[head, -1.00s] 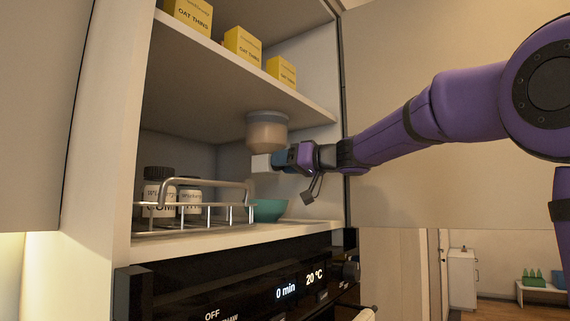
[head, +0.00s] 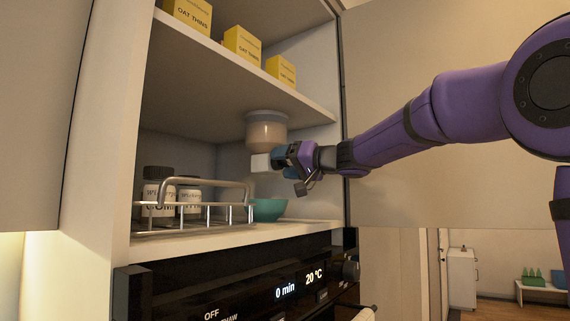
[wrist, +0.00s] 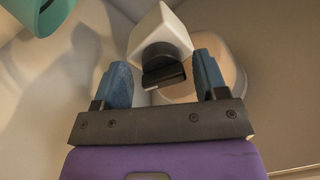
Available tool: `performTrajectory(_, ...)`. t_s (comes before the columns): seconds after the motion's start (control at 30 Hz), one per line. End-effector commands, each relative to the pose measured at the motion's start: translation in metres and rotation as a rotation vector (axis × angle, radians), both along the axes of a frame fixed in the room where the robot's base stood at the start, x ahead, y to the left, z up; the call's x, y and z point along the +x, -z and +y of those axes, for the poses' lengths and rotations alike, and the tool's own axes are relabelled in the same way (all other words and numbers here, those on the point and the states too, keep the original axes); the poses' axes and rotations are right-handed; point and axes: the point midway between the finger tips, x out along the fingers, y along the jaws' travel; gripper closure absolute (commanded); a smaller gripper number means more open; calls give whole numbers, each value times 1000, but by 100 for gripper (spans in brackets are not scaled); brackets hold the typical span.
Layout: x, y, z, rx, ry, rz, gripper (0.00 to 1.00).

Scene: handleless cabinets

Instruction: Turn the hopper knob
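The hopper (head: 267,133) hangs under the cabinet's upper shelf, a round tan container with a grey top. A white block (head: 260,162) sits at its lower end. In the wrist view the white block (wrist: 160,28) carries a black knob (wrist: 163,70) with a raised bar. My gripper (head: 280,160) is at the block, coming from the right. In the wrist view its two blue fingers (wrist: 163,62) stand apart on either side of the knob, with visible gaps. The knob is hidden behind the gripper in the head view.
A teal bowl (head: 269,209) stands on the lower shelf below the hopper. A wire rack (head: 205,213) with jars (head: 158,192) is to its left. Yellow boxes (head: 242,46) stand on the upper shelf. An oven panel (head: 235,285) is beneath.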

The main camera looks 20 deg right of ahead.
Motion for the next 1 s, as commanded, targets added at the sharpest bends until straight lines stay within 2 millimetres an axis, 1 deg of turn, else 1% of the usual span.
performTrajectory(0.17,-2,-1,-1,0,0,-2,34)
performTrajectory(0.27,-8,-1,-6,-1,0,-2,34)
performTrajectory(0.37,-19,0,-16,-1,2,-2,34)
performTrajectory(0.7,-66,2,-55,0,1,-2,34)
performTrajectory(0.8,-75,2,-63,0,2,-1,34)
performTrajectory(1.0,-83,3,-69,-1,0,-1,34)
